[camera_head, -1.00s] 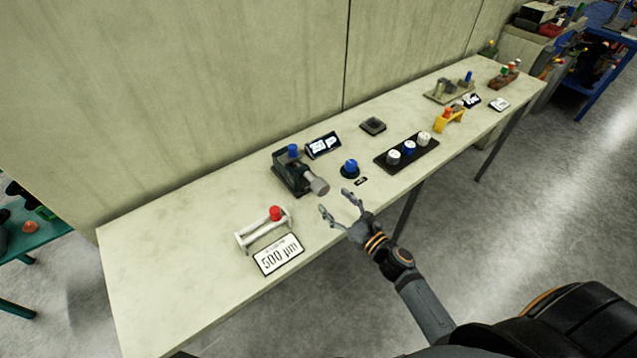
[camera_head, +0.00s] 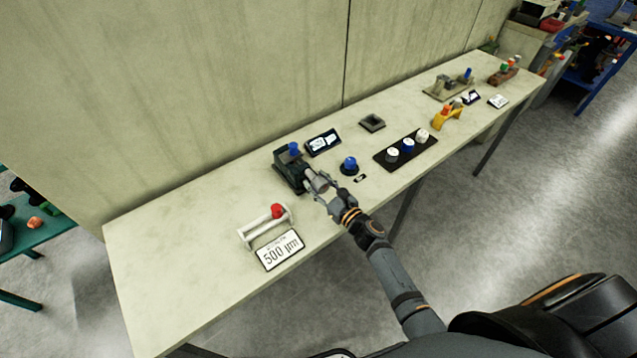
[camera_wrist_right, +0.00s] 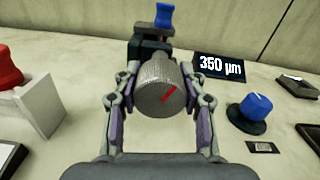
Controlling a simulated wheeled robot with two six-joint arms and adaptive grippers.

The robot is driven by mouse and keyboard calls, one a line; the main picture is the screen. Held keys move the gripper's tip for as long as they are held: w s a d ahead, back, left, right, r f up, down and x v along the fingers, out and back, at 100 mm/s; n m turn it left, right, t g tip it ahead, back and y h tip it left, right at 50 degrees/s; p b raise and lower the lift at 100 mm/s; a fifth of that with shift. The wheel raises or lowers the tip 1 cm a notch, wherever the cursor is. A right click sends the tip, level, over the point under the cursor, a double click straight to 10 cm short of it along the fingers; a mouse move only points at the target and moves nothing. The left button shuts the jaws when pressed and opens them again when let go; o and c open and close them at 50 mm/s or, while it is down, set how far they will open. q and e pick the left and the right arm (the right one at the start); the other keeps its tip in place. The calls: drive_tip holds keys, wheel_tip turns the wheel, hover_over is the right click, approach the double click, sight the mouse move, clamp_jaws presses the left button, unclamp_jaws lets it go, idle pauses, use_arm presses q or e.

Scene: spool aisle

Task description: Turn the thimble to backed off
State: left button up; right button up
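The grey knurled thimble (camera_wrist_right: 160,92) sits at the front of a dark micrometer block (camera_head: 289,172) with a blue knob (camera_head: 294,149) on top. A red line on the thimble's end face points to the upper right. My right gripper (camera_wrist_right: 159,78) has one finger on each side of the thimble, with a narrow gap showing at the left finger; any contact at the right is unclear. In the head view the right gripper (camera_head: 318,184) partly hides the thimble. A display (camera_wrist_right: 220,67) behind reads 350 µm. My left gripper is not in view.
A white plate (camera_head: 280,250) reading 500 µm lies beside a white stand (camera_head: 254,232) with a red knob (camera_head: 277,211). To the right are a blue knob (camera_head: 349,165) on a dark base and a black strip (camera_head: 421,155) with several knobs. The table's left end is clear.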

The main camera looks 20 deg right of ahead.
drive_tip(key=c, duration=0.4)
drive_tip(key=shift+f+n+b, duration=0.25)
drive_tip(key=shift+n+b, duration=0.05)
drive_tip(key=shift+b, duration=0.3)
drive_tip(key=shift+c, duration=0.2)
drive_tip(key=shift+n+b, duration=0.3)
drive_tip(key=shift+n, duration=0.1)
drive_tip(key=shift+r, duration=0.25)
drive_tip(key=o, duration=1.2)
drive_tip(key=shift+c, duration=0.2)
drive_tip(key=shift+s, duration=0.1)
drive_tip(key=v, duration=1.1)
drive_tip(key=shift+s+d, duration=0.15)
drive_tip(key=shift+s, duration=0.25)
